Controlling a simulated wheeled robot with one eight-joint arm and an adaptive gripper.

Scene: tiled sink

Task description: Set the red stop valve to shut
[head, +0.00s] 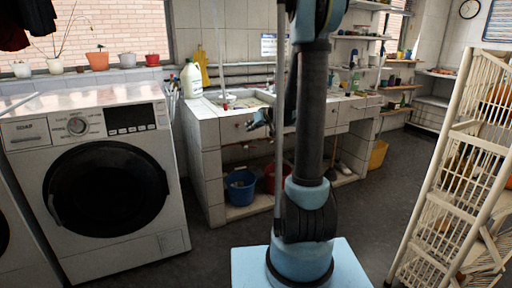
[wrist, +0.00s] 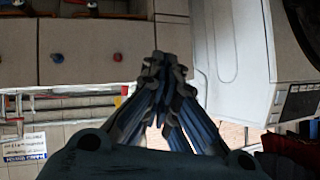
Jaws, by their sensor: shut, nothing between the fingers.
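My gripper (wrist: 160,62) is shut and empty in the middle of the wrist view, which is upside down. In the head view my gripper (head: 256,122) shows small in front of the sink's tiled front, partly behind my arm. On that front, the wrist view shows a small red knob (wrist: 117,57) and a blue knob (wrist: 57,57), both apart from my fingers.
A tiled sink unit (head: 207,137) stands at the middle, with a blue bucket (head: 241,187) and a red bucket (head: 272,178) below. A washing machine (head: 174,244) is at the left. A cream rack (head: 465,127) is at the right. The floor between is partly clear.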

